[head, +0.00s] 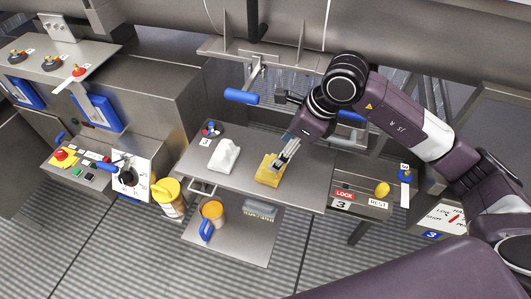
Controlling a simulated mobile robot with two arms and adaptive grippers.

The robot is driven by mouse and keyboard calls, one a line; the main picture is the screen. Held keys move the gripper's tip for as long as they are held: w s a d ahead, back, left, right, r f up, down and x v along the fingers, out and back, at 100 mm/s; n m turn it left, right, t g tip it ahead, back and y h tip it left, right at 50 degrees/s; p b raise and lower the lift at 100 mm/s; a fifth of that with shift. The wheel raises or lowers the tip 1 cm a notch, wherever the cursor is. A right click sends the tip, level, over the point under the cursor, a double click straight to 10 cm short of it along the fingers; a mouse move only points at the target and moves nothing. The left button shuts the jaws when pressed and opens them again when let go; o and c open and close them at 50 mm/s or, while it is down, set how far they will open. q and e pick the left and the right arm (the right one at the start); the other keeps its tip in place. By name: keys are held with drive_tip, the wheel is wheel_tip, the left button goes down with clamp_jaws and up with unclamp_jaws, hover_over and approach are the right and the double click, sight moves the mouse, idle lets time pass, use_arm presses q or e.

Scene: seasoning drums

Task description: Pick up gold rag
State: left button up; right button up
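The gold rag (267,173) is a small yellow bunched cloth on the grey metal table (228,187), right of a white rag (224,155). My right arm comes in from the right, and my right gripper (282,158) points down at the gold rag's upper right side. Its fingertips overlap the rag's edge in the view. I cannot tell whether they touch it or how far apart they are. My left gripper is not in view.
A small caddy with red and blue knobs (211,130) sits at the table's back left. A lower shelf holds an orange cup with a blue handle (212,211) and a brush (260,210). A yellow-lidded canister (168,197) stands left. Blue-handled levers (241,96) rise behind the table.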

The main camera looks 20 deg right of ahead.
sight(263, 175)
drive_tip(key=shift+s+a+f, duration=0.1)
drive_tip(key=shift+a+f, duration=0.05)
drive_tip(key=shift+f, duration=0.15)
drive_tip(key=shift+s+a+f+p, duration=0.25)
drive_tip(key=shift+a+f+p, duration=0.05)
drive_tip(key=shift+f+p, duration=0.25)
drive_tip(key=shift+w+a+f+p, duration=0.2)
drive_tip(key=shift+w+f+p, duration=0.1)
drive_tip(key=shift+f, duration=0.2)
drive_tip(key=shift+w+a+f+p, duration=0.2)
drive_tip(key=shift+w+f+p, duration=0.1)
drive_tip(key=shift+f, duration=0.15)
drive_tip(key=shift+x, duration=1.2)
drive_tip(key=shift+w+f, duration=0.15)
drive_tip(key=shift+f, duration=0.05)
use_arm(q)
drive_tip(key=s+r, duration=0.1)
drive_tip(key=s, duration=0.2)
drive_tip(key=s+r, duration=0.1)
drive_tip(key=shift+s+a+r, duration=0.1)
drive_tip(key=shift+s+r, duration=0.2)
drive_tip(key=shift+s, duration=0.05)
use_arm(e)
drive_tip(key=c, duration=1.2)
